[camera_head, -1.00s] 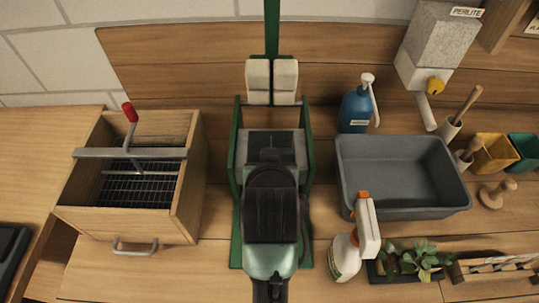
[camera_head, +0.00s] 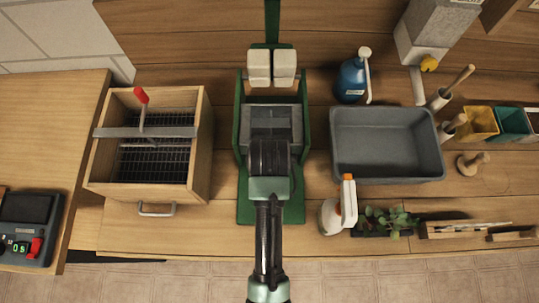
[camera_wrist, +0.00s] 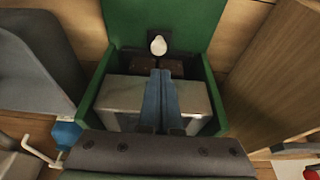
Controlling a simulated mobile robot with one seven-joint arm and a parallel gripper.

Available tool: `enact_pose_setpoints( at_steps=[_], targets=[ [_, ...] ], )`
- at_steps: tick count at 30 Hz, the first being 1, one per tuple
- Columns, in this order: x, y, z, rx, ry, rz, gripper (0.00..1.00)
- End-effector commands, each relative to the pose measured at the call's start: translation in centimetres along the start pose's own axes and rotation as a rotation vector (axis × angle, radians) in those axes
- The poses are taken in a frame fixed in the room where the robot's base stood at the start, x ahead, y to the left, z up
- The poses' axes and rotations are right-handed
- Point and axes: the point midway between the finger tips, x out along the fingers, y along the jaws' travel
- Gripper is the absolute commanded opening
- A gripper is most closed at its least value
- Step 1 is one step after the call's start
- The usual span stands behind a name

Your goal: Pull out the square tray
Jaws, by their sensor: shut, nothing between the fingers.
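A green stand (camera_head: 242,130) is in the middle of the bench, with a pale grey block (camera_head: 292,118) between its side walls. In the wrist view, the block (camera_wrist: 118,95) lies between the green walls (camera_wrist: 212,85). Beyond it is a dark piece with brown squares (camera_wrist: 178,68) and a white knob (camera_wrist: 158,45), probably the square tray; my arm hides this spot in the head view. My gripper (camera_wrist: 163,74) is shut and empty, above the block, its tips pointing toward the brown squares and knob. I cannot tell whether it touches anything.
A wooden box (camera_head: 205,140) with a metal bar and red-knobbed lever stands left. A grey tub (camera_head: 437,165), blue pump bottle (camera_head: 352,80), spray bottle (camera_head: 331,215) and seedlings (camera_head: 385,222) are right. White blocks (camera_head: 271,66) hang behind the stand. The floor (camera_head: 400,280) in front looks clear.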

Motion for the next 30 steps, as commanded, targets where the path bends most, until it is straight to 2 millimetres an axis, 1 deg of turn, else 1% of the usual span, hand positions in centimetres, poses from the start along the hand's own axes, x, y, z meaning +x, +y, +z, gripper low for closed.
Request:
enact_pose_setpoints(
  at_steps=[1, 6, 12, 18, 26, 30],
  targets=[
    [0.9, 0.0, 0.1, 0.0, -0.003, 0.0, 0.0],
    [3.4, 0.0, 0.0, 0.0, -0.001, 0.0, 0.0],
    [5.1, 0.0, -0.1, 0.0, 0.001, 0.0, 0.0],
    [5.6, 0.0, -0.1, 0.0, 0.003, 0.0, 0.0],
    [5.5, 0.0, 0.0, 0.0, 0.002, 0.0, 0.0],
    [5.0, 0.0, 0.8, 0.0, -0.002, -0.001, 0.0]
  ],
)
